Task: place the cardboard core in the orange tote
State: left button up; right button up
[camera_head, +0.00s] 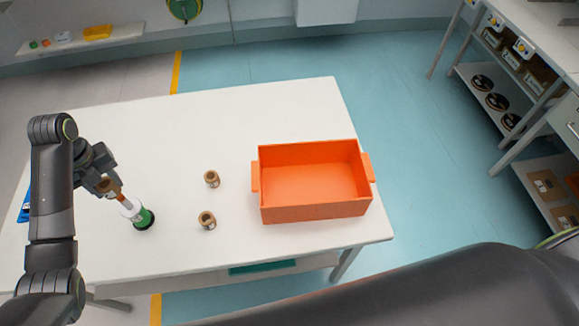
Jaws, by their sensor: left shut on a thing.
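My left gripper (103,180) is at the left of the white table, shut on a small brown cardboard core (108,187); the jaws hide part of it. Just below and right of it is a rewind stand with an orange-tipped spindle, a white cylinder (130,207) and a green-and-black base (144,219). I cannot tell whether the held core touches the spindle tip. Two other brown cores stand on the table, one farther back (212,179) and one nearer (207,220). The orange tote (315,213) is at the right of the table, open and empty. My right gripper is out of view.
The white table (290,110) is clear behind the cores and tote. A blue item (25,207) lies partly behind my left arm. My dark arm link crosses the lower right foreground. A shelf unit with black reels (496,101) stands at the right, beyond the blue floor.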

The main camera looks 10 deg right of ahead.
aim_at(310, 190)
jog(key=k+l+z, duration=0.6)
jog(key=i+z, duration=0.1)
jog(key=i, duration=0.5)
